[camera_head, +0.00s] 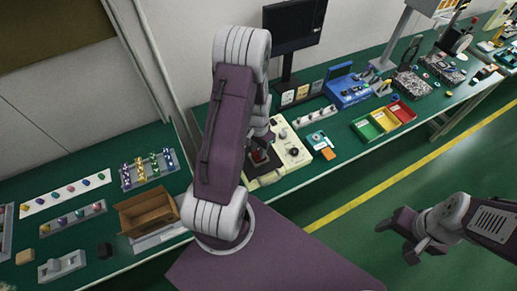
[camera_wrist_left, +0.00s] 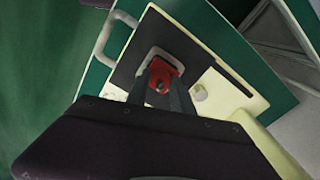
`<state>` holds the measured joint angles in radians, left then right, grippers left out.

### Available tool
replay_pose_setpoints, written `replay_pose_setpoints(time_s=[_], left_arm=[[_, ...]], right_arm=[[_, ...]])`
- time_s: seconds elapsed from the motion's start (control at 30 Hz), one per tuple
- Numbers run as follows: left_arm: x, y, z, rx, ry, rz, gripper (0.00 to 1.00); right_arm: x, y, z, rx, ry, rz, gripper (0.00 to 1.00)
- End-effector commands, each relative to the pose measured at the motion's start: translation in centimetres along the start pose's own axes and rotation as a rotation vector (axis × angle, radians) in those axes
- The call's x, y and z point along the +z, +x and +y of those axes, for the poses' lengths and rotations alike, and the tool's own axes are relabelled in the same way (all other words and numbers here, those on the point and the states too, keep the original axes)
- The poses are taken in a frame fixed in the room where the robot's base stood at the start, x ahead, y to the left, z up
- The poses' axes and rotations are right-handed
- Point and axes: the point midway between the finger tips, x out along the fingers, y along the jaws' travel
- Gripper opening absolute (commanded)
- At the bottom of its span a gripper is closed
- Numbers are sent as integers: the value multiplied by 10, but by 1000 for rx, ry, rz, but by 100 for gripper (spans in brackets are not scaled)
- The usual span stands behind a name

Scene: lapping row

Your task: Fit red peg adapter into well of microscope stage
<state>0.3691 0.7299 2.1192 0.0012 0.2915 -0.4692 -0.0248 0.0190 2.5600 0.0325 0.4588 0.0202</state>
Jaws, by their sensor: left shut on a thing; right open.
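The red peg adapter (camera_wrist_left: 158,76) is between the fingertips of my left gripper (camera_wrist_left: 160,88), which is shut on it. In the left wrist view it lies over a pale-rimmed opening in the dark plate of the cream microscope stage (camera_wrist_left: 222,93). I cannot tell whether it is seated in the well or held just above it. My left arm hides part of the stage there. My right gripper (camera_head: 398,238) is open and empty over the floor at the right.
A cardboard box (camera_head: 148,212) stands on the left bench. A monitor (camera_head: 293,25) stands behind the stage. Green, yellow and red bins (camera_head: 383,121) and a blue case (camera_head: 347,88) are to its right. The floor around my right gripper is clear.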

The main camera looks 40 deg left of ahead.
Motion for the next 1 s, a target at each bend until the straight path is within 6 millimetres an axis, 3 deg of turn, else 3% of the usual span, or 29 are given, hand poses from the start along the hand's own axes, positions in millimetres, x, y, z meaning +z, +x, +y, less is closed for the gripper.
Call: replay_pose_setpoints(time_s=[1.0], left_arm=[[0,18,0,0,1,0,0]], right_arm=[[1,13,0,0,0,0,63]])
